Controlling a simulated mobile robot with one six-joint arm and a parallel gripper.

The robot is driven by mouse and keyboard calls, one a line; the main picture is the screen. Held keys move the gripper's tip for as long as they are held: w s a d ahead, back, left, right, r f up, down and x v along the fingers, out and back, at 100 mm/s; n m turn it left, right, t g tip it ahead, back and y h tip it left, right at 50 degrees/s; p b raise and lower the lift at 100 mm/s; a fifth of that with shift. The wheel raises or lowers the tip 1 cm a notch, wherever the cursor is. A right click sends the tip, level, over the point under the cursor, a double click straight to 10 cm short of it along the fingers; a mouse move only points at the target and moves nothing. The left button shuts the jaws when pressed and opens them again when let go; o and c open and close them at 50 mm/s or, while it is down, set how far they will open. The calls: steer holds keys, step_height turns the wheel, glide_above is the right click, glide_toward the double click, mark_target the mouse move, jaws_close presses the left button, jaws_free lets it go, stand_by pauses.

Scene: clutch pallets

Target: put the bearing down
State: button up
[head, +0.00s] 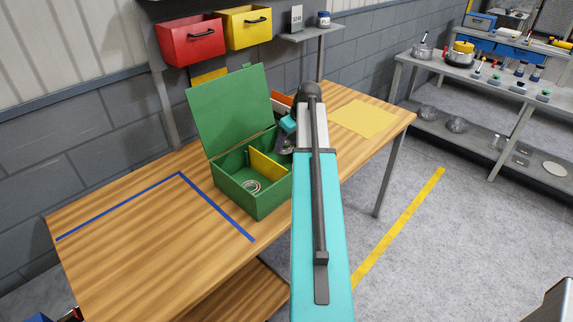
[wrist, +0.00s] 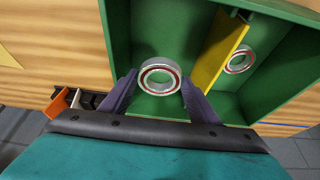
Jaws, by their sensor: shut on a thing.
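My gripper (wrist: 160,98) is shut on a silver bearing (wrist: 160,73) with a red inner ring, seen between its two purple fingers. It also shows in the head view (head: 285,146), mostly hidden behind my arm, at the right side of the green box (head: 253,203). In the wrist view the held bearing is over the green box's compartment (wrist: 165,30) left of the yellow divider (wrist: 222,52). Its height above the box floor is hard to tell. A second bearing (wrist: 240,60) lies in the other compartment, and also shows in the head view (head: 251,186).
The box's green lid (head: 230,110) stands open at the back. The box is on a wooden table (head: 130,250) with blue tape lines (head: 215,208). A yellow sheet (head: 364,118) lies at the right. An orange object (wrist: 62,102) is beside the box. The table's left part is clear.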

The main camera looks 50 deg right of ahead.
mark_target(291, 152)
steer(key=shift+f+p, duration=0.8)
steer(key=shift+f, duration=1.95)
steer(key=shift+f, duration=0.1)
steer(key=shift+f+p, duration=0.7)
steer(key=shift+f, duration=1.05)
steer(key=shift+f, duration=0.2)
steer(key=o, duration=1.4)
steer(key=shift+s+r, duration=0.1)
steer(key=shift+r, duration=0.15)
steer(key=shift+b+v, duration=1.65)
steer(key=shift+v, duration=4.3)
